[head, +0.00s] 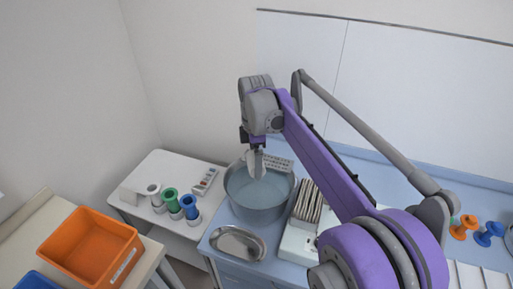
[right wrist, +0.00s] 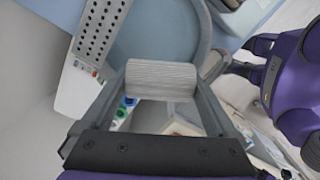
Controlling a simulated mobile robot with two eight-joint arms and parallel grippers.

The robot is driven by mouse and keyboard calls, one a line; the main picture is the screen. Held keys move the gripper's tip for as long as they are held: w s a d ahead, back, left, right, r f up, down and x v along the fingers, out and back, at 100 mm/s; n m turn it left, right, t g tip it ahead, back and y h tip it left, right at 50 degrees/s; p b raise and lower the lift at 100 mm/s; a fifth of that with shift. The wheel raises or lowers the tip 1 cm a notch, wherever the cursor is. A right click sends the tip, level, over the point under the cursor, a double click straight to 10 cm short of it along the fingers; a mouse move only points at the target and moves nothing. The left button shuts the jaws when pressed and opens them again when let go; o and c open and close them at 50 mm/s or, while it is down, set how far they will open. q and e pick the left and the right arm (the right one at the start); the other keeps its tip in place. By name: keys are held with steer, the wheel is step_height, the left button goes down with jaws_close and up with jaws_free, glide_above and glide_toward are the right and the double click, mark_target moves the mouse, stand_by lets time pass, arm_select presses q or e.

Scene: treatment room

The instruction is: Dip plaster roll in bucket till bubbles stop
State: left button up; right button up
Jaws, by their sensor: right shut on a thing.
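A grey metal bucket (head: 260,212) with bluish water (head: 270,188) in it stands on the light blue counter. My right gripper (head: 257,168) reaches down over the bucket, fingertips within its outline. It is shut on a whitish ribbed plaster roll (right wrist: 160,80), held crosswise between the two fingers in the right wrist view. In the head view the roll is mostly hidden by the fingers. The bucket's round rim (right wrist: 207,30) shows beyond the roll. I cannot tell whether the roll touches the water, and I see no bubbles.
A metal kidney dish (head: 238,243) lies in front of the bucket, and a rack of upright plates (head: 308,203) stands right of it. A white side table (head: 150,180) holds green and blue rolls. An orange bin (head: 90,245) is at lower left.

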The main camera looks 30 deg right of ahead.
steer(key=shift+d, duration=0.1)
steer(key=shift+s+f+b, duration=0.15)
steer(key=shift+f+b, duration=0.3)
steer(key=shift+f, duration=0.45)
arm_select(q)
steer(key=s+f+b, duration=0.4)
steer(key=f+b, duration=0.3)
steer(key=f, duration=0.4)
steer(key=shift+s+f+g, duration=0.2)
steer(key=shift+s+g, duration=0.05)
steer(key=shift+g, duration=0.15)
arm_select(e)
steer(key=shift+f, duration=7.5)
arm_select(q)
steer(key=shift+r, duration=0.1)
arm_select(e)
steer(key=shift+r, duration=0.1)
